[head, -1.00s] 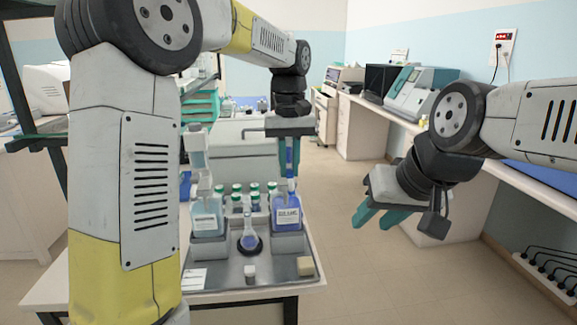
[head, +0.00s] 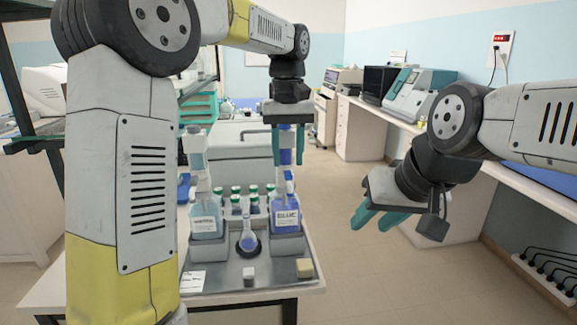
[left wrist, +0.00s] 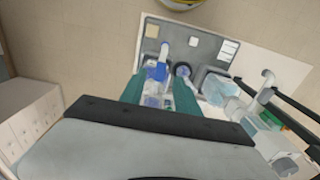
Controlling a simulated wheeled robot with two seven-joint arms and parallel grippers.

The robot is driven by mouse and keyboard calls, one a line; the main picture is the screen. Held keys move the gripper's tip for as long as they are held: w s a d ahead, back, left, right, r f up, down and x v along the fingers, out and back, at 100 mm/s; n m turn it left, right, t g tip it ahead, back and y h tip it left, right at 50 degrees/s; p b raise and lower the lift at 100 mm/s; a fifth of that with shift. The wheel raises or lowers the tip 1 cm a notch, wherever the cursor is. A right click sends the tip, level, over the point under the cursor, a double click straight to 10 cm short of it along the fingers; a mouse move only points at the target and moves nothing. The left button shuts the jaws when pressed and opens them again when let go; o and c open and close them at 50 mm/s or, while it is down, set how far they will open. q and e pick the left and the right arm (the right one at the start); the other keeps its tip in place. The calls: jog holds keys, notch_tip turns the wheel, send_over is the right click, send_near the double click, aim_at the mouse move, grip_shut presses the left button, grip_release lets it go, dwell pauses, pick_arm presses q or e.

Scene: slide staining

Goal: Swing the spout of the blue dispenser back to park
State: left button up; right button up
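The blue dispenser (head: 286,214), a bottle of blue liquid with a tall blue top, stands in the grey holder at the tray's right side. In the left wrist view its blue top and spout (left wrist: 158,70) show between my fingertips, with the spout pointing towards the tray's front edge. My left gripper (head: 287,150) points down above the bottle, its teal fingers apart on either side of the blue top. I cannot tell whether a finger touches it. My right gripper (head: 378,219) is open and empty, off to the right of the tray.
The steel tray (head: 225,277) also holds a clear dispenser (head: 206,216) at left, a flask (head: 248,237) in a dark ring between them, and several green-capped bottles behind. A cream block (head: 305,267), a white cap (head: 249,276) and a label (head: 192,281) lie in front.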

aim_at(285, 173)
pick_arm(q)
notch_tip(285, 173, up, 4)
jog(key=shift+r, duration=0.2)
jog(key=shift+s+a+r, duration=0.1)
jog(key=shift+s+a, duration=0.1)
jog(key=shift+a, duration=0.15)
jog(key=s+a+f+t, duration=0.2)
jog(key=s+a+f, duration=0.1)
jog(key=s, duration=0.3)
jog(key=s+a+f+m+t+h, duration=0.1)
jog(key=s+a+f+t, duration=0.1)
jog(key=s+a, duration=0.3)
jog(key=s+a+f+m+t+h, duration=0.1)
jog(key=s+a+f+t, duration=0.1)
jog(key=s, duration=0.7)
jog(key=a+f, duration=0.1)
jog(key=a, duration=0.1)
jog(key=shift+s+a+f, duration=0.15)
jog(key=shift+a+f, duration=0.15)
jog(key=shift+f, duration=0.05)
